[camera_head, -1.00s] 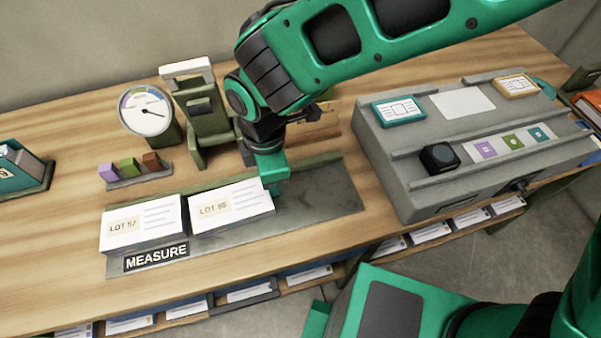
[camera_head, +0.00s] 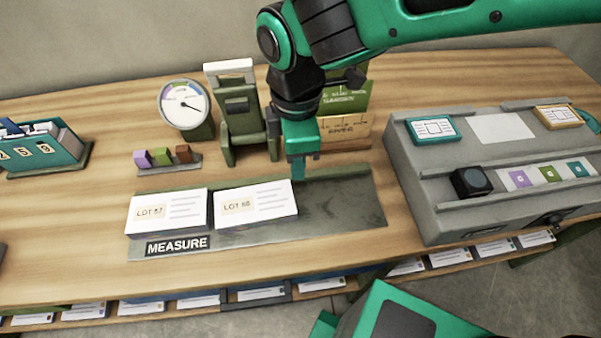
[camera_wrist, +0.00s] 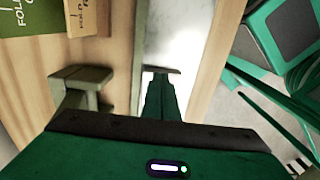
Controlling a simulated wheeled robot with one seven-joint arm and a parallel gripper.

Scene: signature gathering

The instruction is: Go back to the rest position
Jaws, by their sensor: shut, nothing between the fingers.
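My gripper (camera_head: 298,170) is shut and empty. It hangs fingers down above the back edge of the grey measure mat (camera_head: 345,205), to the right of the paper stacks. In the wrist view its shut fingers (camera_wrist: 160,85) point at the mat's bare surface. The LOT 57 stack (camera_head: 170,212) and the LOT 68 stack (camera_head: 255,206) lie side by side on the mat, apart from the gripper.
Behind the mat stand a dial gauge (camera_head: 184,106), a green press-like stand (camera_head: 240,118) and green and tan folders (camera_head: 345,130). A grey console (camera_head: 440,190) is at right. A teal card box (camera_head: 45,148) is at left. The wood in front is clear.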

